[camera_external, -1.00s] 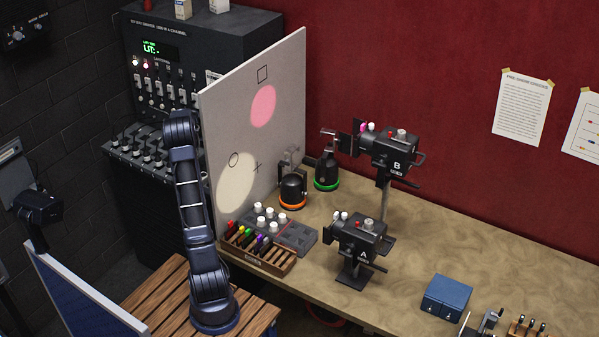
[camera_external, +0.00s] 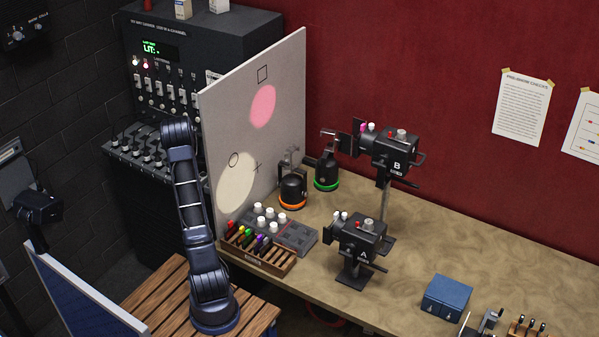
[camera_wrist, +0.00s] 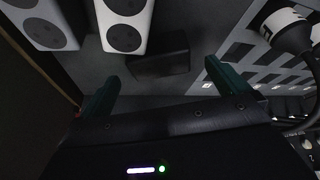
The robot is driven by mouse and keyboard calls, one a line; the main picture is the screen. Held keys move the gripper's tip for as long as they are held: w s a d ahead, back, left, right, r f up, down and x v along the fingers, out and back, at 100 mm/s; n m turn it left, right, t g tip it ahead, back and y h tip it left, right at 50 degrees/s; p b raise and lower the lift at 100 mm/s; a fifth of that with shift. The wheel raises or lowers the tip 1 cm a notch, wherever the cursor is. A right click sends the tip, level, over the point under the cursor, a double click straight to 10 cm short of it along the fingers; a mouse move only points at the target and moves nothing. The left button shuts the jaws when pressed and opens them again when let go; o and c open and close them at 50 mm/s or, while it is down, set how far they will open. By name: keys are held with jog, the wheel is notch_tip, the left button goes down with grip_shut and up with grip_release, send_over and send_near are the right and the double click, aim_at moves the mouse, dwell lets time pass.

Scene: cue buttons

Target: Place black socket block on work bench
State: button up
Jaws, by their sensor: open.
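In the wrist view a plain black block (camera_wrist: 158,58), which may be the socket block, lies on a dark grey surface beyond and between my fingertips. Its sockets cannot be made out. My gripper (camera_wrist: 161,72) is open, with one green finger on each side and nothing visibly held between them. In the external view my arm rises from the slatted wooden stand, and its gripper end is hidden behind the arm. The work bench (camera_external: 480,235) has a mottled tan top to the right of the arm.
White blocks with dark round faces (camera_wrist: 125,22) stand close to the black block. A white upright panel (camera_external: 215,140) separates the console (camera_external: 195,45) from the bench. Lamps A (camera_external: 358,240) and B (camera_external: 385,150) and a blue box (camera_external: 446,297) stand on the bench, with bare top between them.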

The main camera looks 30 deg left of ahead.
jog(key=x, duration=0.4)
jog(key=shift+w+f, duration=0.25)
jog(key=c, duration=1.2)
jog(key=shift+o, duration=0.2)
notch_tip(320, 180, up, 19)
jog(key=shift+s+a+r+n+g+y, duration=0.1)
jog(key=shift+s+a+n+g+y, duration=0.05)
jog(key=shift+s+a+n, duration=0.55)
jog(key=shift+s+a+f+n+g+y, duration=0.1)
jog(key=shift+s+a+n+y, duration=0.1)
jog(key=shift+s+a+n, duration=0.4)
jog(key=shift+s+a+r+n+g+y, duration=0.15)
jog(key=shift+s+a+n, duration=0.25)
jog(key=shift+a, duration=0.5)
